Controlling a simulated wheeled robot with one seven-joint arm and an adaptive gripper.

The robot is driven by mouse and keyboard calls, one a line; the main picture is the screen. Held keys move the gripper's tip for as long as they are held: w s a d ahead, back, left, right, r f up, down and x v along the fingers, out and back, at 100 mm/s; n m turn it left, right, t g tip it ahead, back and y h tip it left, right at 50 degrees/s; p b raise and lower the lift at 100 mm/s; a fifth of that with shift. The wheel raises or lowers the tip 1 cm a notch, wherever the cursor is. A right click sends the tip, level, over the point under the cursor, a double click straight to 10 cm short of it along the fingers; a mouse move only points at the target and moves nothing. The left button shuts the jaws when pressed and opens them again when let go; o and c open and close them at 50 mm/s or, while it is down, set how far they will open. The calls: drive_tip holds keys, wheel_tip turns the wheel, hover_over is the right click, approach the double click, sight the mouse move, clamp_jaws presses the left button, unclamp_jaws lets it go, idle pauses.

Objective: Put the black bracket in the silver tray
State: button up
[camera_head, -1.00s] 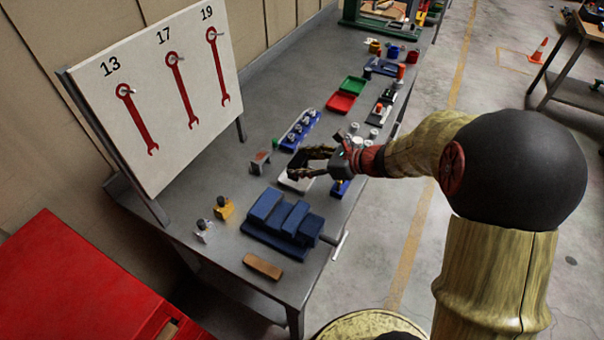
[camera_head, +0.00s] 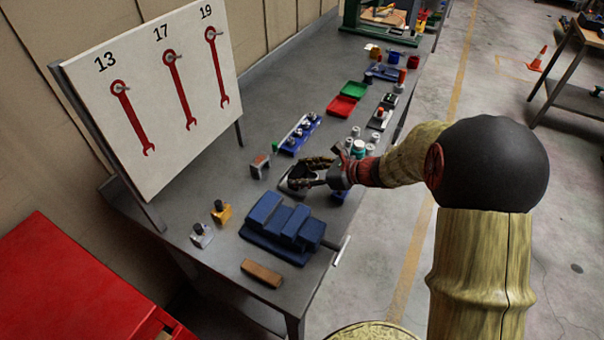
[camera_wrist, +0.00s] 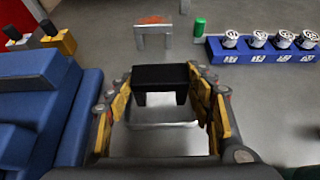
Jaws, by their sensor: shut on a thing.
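The black bracket (camera_wrist: 160,74), a small dark piece with two legs, is between my fingers in the wrist view. My gripper (camera_wrist: 161,84) is shut on it, with a yellow-padded finger at each side. The silver tray (camera_wrist: 162,142) shows below and nearer than the bracket in the wrist view; whether the bracket touches it I cannot tell. In the head view my gripper (camera_head: 304,174) is over the tray (camera_head: 286,187), hiding much of it. The bracket is hard to make out there.
A blue stepped block (camera_head: 283,226) stands just in front of the tray. A grey bracket with an orange top (camera_head: 259,165) is to the left. A blue rack with silver pieces (camera_wrist: 262,51) lies beyond. A upright board with red wrenches (camera_head: 155,95) borders the table's left side.

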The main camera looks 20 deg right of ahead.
drive_tip(key=o, duration=1.6)
drive_tip(key=shift+f, duration=0.1)
drive_tip(key=shift+c, duration=0.2)
